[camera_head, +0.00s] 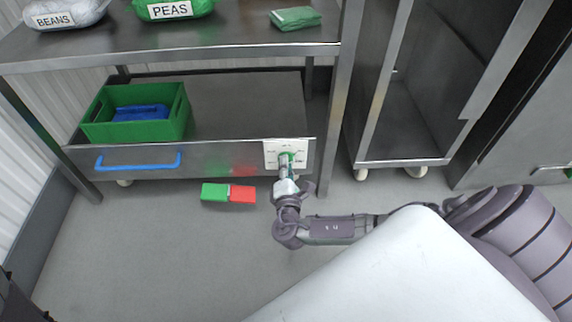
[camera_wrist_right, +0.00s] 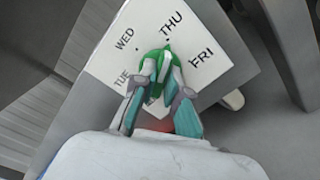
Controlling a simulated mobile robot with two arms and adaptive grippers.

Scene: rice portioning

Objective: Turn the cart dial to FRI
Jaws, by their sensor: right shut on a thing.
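The green dial (camera_wrist_right: 154,56) sits on a white plate (camera_wrist_right: 105,59) lettered TUE, WED, THU and FRI. The plate (camera_head: 271,146) is on the right end of the lower shelf's front panel in the head view. My right gripper (camera_head: 287,172) reaches the dial from the front. In the wrist view its two fingers (camera_wrist_right: 158,82) are shut on the green dial, one on each side. The dial's raised grip appears to lean up towards THU, left of FRI. The fingers hide part of the dial, so its exact setting is hard to read. My left gripper is not in view.
The steel cart carries a green crate (camera_head: 94,124) on its lower shelf and a blue handle (camera_head: 137,163) on its front panel. A green and red block (camera_head: 228,193) lies on the floor beside my right arm. An open steel cabinet (camera_head: 400,120) stands to the right.

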